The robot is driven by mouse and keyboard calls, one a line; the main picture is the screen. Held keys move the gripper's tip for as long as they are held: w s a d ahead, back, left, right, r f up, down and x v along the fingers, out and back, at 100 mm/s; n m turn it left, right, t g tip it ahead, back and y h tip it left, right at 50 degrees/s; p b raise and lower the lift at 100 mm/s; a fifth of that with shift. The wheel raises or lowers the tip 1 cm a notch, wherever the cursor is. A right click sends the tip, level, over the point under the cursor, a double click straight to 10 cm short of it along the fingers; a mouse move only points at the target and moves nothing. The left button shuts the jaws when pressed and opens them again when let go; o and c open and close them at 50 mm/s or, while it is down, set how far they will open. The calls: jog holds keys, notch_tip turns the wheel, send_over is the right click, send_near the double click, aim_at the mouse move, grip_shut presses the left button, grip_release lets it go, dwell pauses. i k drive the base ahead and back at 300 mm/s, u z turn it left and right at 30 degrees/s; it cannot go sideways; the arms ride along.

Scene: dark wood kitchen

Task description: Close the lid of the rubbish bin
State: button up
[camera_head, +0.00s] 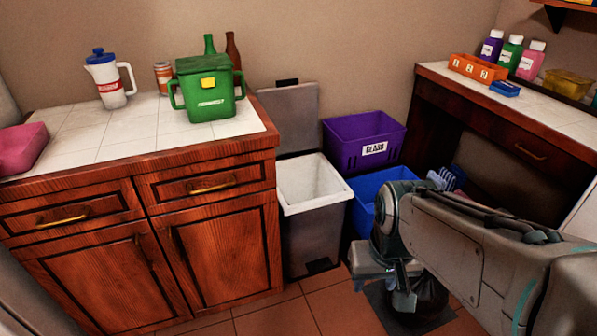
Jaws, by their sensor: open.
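The rubbish bin (312,225) is grey with a white inner rim and stands on the floor right of the wooden cabinet. Its grey lid (288,118) is open, standing upright at the back against the wall. The inside looks white, and I see no contents. My gripper (403,296) hangs low to the right of the bin, in front of the blue crate. It is open and apart from the bin and its lid.
A purple crate (365,141) labelled glass and a blue crate (368,190) stand right of the bin. A cabinet (140,240) stands close on its left, with a green container (208,92) on top. Tiled floor (270,318) is clear in front.

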aim_at(292, 107)
jog(key=u, duration=0.05)
jog(key=i, duration=0.95)
jog(key=u, duration=0.55)
